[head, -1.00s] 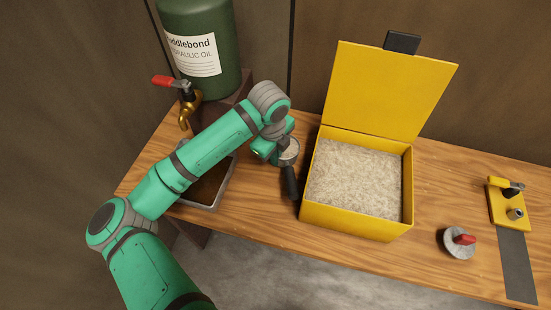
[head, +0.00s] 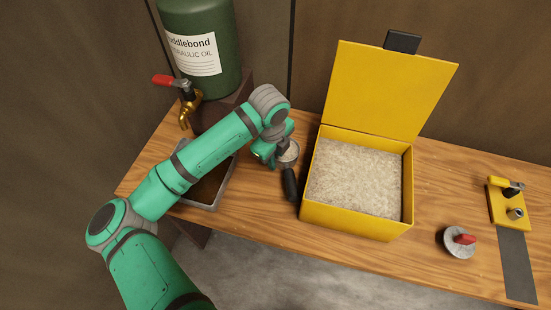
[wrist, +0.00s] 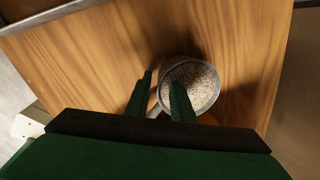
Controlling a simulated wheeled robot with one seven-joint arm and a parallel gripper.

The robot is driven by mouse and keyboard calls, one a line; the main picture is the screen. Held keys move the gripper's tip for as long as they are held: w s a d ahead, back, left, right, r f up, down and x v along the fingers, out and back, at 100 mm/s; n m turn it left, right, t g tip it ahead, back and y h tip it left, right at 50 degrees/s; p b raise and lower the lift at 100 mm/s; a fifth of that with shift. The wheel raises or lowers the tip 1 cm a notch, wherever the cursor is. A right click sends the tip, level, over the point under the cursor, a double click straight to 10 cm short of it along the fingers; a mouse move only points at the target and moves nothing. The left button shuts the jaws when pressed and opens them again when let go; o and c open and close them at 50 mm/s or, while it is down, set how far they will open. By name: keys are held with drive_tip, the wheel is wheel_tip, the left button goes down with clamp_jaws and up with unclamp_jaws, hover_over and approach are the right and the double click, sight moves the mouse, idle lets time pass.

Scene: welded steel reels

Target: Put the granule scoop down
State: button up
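The granule scoop has a grey round cup full of pale granules (head: 289,152) and a black handle (head: 290,186). It is low at the wooden bench, just left of the yellow box. In the wrist view its cup (wrist: 203,88) shows beside and behind the right finger. My gripper (wrist: 162,80) has its green fingers a little apart, with a grey part of the scoop between them near the palm. It appears shut on the scoop; the grip itself is mostly hidden. I cannot tell whether the scoop touches the bench.
An open yellow box (head: 312,212) of granules stands right of the scoop. Bare bench lies before the scoop.

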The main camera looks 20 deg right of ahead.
wheel_tip(320, 180, up, 12)
drive_tip(key=s+a, duration=0.1)
drive_tip(key=shift+f, duration=0.15)
idle(0.6)
